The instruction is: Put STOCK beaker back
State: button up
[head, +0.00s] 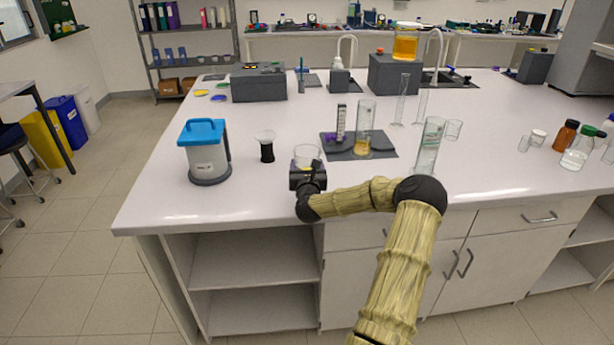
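My gripper (307,170) is at the front edge of the white bench, seen from behind. A small clear beaker (307,153) stands out just beyond and above it, with a little orange at its bottom. The gripper body hides the beaker's lower part and the fingers, so I cannot tell whether they are closed on it. I can read no STOCK label. Another beaker with orange liquid (405,44) stands on a grey block (396,76) at the back of the bench.
A grey plate (375,152) to the right bears a tall glass cylinder (364,128) with amber liquid and a marked strip. A glass cylinder (429,145) stands right of it. A blue-lidded jug (205,152) and a black-based funnel (266,146) stand left. The bench's middle left is clear.

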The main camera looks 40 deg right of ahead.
jog(key=shift+f, duration=1.8)
jog(key=shift+f, duration=0.1)
jog(key=o, duration=1.2)
jog(key=shift+s, duration=0.1)
jog(key=b+v, duration=0.1)
jog(key=v, duration=1.1)
jog(key=shift+b, duration=0.35)
